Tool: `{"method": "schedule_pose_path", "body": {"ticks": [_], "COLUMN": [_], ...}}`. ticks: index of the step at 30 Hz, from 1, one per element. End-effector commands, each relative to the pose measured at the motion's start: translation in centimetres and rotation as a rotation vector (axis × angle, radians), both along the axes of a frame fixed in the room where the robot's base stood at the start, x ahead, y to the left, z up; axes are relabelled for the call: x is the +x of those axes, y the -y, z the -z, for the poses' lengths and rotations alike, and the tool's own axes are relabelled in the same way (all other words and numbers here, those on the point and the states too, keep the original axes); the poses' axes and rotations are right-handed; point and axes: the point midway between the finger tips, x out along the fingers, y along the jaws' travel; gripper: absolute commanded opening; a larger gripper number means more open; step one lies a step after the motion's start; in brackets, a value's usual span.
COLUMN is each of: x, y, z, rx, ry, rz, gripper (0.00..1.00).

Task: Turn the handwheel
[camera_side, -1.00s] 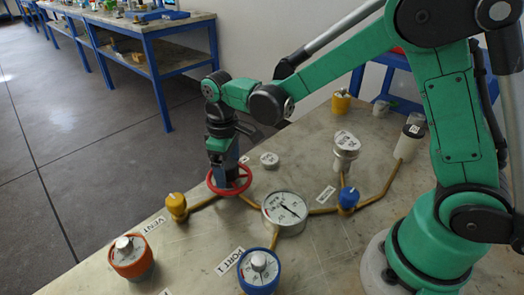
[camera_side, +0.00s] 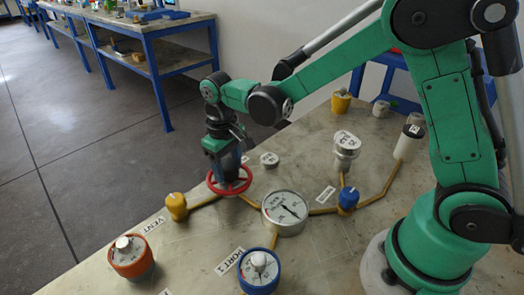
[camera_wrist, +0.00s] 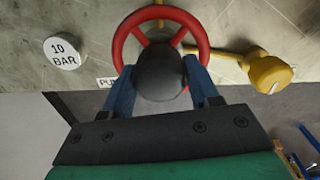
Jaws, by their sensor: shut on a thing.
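My gripper (camera_side: 229,172) points straight down onto the wheel from above. Its blue fingers (camera_wrist: 160,85) stand on either side of the hub and are shut on it. In the side view the fingers partly hide the hub and the far rim.
A pressure gauge (camera_side: 285,212) stands just right of the wheel. A yellow valve knob (camera_side: 177,205) is close on the left. A grey cap marked 10 BAR (camera_wrist: 62,53) lies beside the wheel. Orange (camera_side: 131,256) and blue (camera_side: 258,270) vessels stand in front.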

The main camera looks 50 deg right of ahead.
Motion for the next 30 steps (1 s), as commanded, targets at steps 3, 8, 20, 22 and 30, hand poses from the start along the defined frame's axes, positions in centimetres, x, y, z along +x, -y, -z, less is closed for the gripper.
{"method": "schedule_pose_path", "body": {"ticks": [3,8,20,22,30], "x": [0.0,0.0,0.0,0.0,0.0], "y": [0.0,0.0,0.0,0.0,-0.1], "z": [0.0,0.0,0.0,0.0,-2.0], "rx": [-0.001,-0.001,-0.001,-0.001,0.0], "ry": [-0.001,-0.001,0.0,0.0,0.0], "rz": [0.059,0.067,0.065,0.065,0.064], "gripper": [0.02,0.02,0.86,0.86,0.86]}}
